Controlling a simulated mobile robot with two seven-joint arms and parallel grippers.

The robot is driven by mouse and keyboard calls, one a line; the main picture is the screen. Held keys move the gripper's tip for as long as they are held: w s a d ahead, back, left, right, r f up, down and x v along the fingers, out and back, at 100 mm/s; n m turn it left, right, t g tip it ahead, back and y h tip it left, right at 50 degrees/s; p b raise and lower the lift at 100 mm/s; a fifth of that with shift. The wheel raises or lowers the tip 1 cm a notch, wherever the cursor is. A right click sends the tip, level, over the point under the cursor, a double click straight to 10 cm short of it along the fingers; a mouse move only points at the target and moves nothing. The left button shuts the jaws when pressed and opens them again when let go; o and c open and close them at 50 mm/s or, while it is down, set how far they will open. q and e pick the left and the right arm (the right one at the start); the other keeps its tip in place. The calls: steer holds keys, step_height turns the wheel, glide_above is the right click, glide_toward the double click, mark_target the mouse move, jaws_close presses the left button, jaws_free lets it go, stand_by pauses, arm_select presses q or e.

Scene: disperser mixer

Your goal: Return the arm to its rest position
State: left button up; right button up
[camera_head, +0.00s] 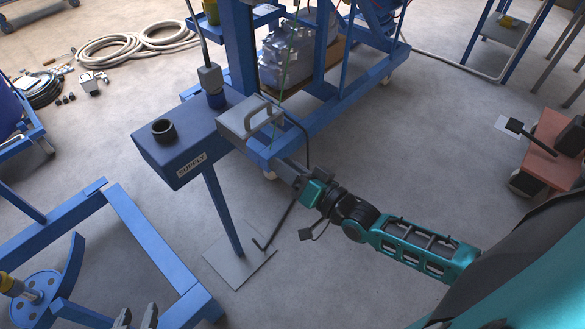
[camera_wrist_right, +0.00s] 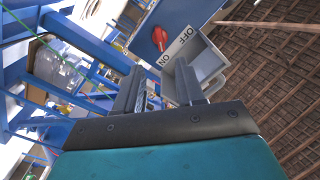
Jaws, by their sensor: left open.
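My right arm (camera_head: 415,248) comes in from the right in the head view and stretches out to the left. Its gripper (camera_head: 288,170) is beside the blue frame, just below a grey box with a handle (camera_head: 247,118). In the right wrist view the two fingers of the right gripper (camera_wrist_right: 165,92) stand apart with nothing seen between them. Beyond them are a red switch knob (camera_wrist_right: 140,40), an OFF/ON label (camera_wrist_right: 176,50) and a grey open-sided cover (camera_wrist_right: 203,62). My left gripper (camera_head: 135,317) shows only its two separated fingertips at the bottom edge of the head view.
A blue SUPPLY stand (camera_head: 180,145) with a black ring (camera_head: 163,130) is left of the right gripper. A blue wheeled frame (camera_head: 335,112) stands behind. Another blue frame (camera_head: 140,230) is at lower left. Open floor (camera_head: 430,140) lies to the right.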

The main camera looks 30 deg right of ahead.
steer(key=shift+v, duration=0.85)
steer(key=s+a+f+n+g+h, duration=0.2)
steer(key=s+f+n+g+h, duration=0.2)
steer(key=s, duration=0.7)
step_height(320, 180, down, 4)
steer(key=n+g, duration=0.2)
steer(key=shift+s+a+r+n, duration=0.2)
steer(key=shift+s+a+n, duration=0.05)
steer(key=shift+a+n, duration=0.15)
steer(key=shift+c, duration=0.4)
